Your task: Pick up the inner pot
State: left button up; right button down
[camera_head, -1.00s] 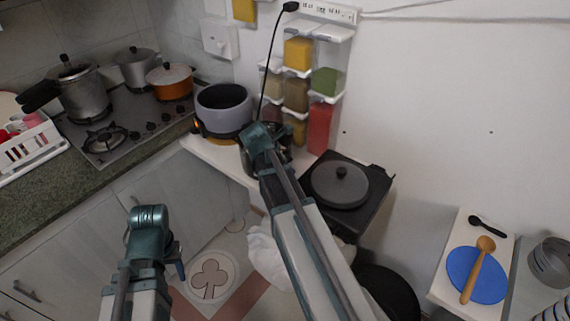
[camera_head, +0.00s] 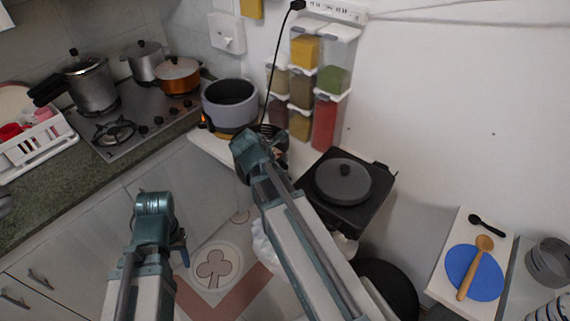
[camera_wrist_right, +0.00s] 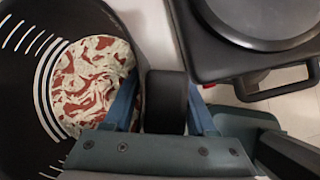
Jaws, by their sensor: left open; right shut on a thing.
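The inner pot is black inside with white level marks (camera_wrist_right: 25,95) and red-and-cream contents (camera_wrist_right: 92,85). In the right wrist view it fills the left side. My right gripper (camera_wrist_right: 165,105) is shut on its black handle (camera_wrist_right: 165,90), with a blue finger on each side. In the head view only a small dark striped part of the pot (camera_head: 268,130) shows behind my right wrist. Those fingertips are hidden there. My left gripper (camera_head: 178,246) is open and empty, low over the floor in front of the cabinets.
A lavender-grey open vessel (camera_head: 230,118) stands on the white shelf close to the held pot. A black appliance with a round lid (camera_head: 343,185) is to the right, and spice dispensers (camera_head: 302,90) hang behind. The stove (camera_head: 125,130) is at left.

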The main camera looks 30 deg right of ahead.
jog(key=s+a, duration=0.4)
jog(key=a, duration=0.1)
jog(key=shift+s+a+r+p, duration=0.3)
jog(key=shift+a+r, duration=0.1)
jog(key=shift+a, duration=0.1)
dwell(0.3)
